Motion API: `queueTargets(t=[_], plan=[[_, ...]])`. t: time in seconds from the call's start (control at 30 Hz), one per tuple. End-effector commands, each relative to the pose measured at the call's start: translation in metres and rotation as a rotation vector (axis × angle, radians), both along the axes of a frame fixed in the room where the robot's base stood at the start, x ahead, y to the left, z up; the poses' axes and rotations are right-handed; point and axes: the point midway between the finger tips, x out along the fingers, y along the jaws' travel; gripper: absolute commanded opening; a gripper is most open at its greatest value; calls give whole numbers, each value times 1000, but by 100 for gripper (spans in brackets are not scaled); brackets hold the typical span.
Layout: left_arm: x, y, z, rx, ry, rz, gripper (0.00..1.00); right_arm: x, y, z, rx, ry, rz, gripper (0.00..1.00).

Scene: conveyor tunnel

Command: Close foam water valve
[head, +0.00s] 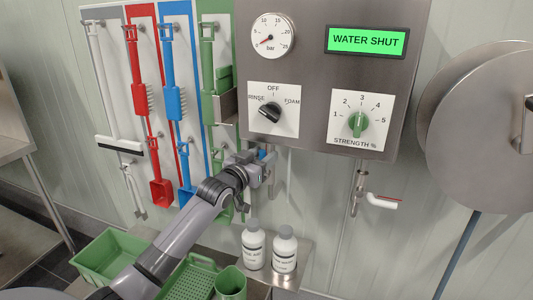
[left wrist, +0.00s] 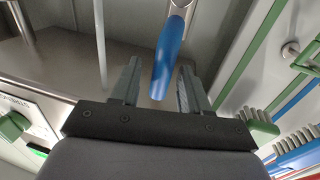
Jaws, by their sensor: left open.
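A valve lever with a blue grip (left wrist: 170,55) hangs from a metal pipe fitting in the left wrist view. In the head view only a little of the blue grip (head: 262,154) shows under the steel control panel (head: 305,75), mostly hidden by my gripper. My left gripper (head: 264,167) is open, with its fingers on either side of the grip in the left wrist view (left wrist: 158,84); I cannot tell whether they touch it. The panel display (head: 366,41) is green and reads "WATER SHUT". My right gripper is not in view.
The selector knob (head: 269,113) points toward RINSE. Brushes hang on the left. Two white bottles (head: 254,246) (head: 284,250) and green bins (head: 110,255) stand below. A large reel (head: 478,125) is at right.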

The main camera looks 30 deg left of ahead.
Motion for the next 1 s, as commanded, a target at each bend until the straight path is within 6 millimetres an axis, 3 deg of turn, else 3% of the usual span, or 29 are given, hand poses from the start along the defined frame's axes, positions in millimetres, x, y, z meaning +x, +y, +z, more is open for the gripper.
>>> queueTargets(t=[0.2,0.57,0.6,0.73,1.0], plan=[[16,0,0,-1,0,0,45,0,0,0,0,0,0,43],[19,0,0,0,0,0,45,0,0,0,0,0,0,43],[19,0,0,0,0,0,42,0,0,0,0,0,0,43],[19,0,0,0,0,0,0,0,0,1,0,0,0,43],[20,1,-1,-6,-1,0,0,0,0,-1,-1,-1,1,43]])
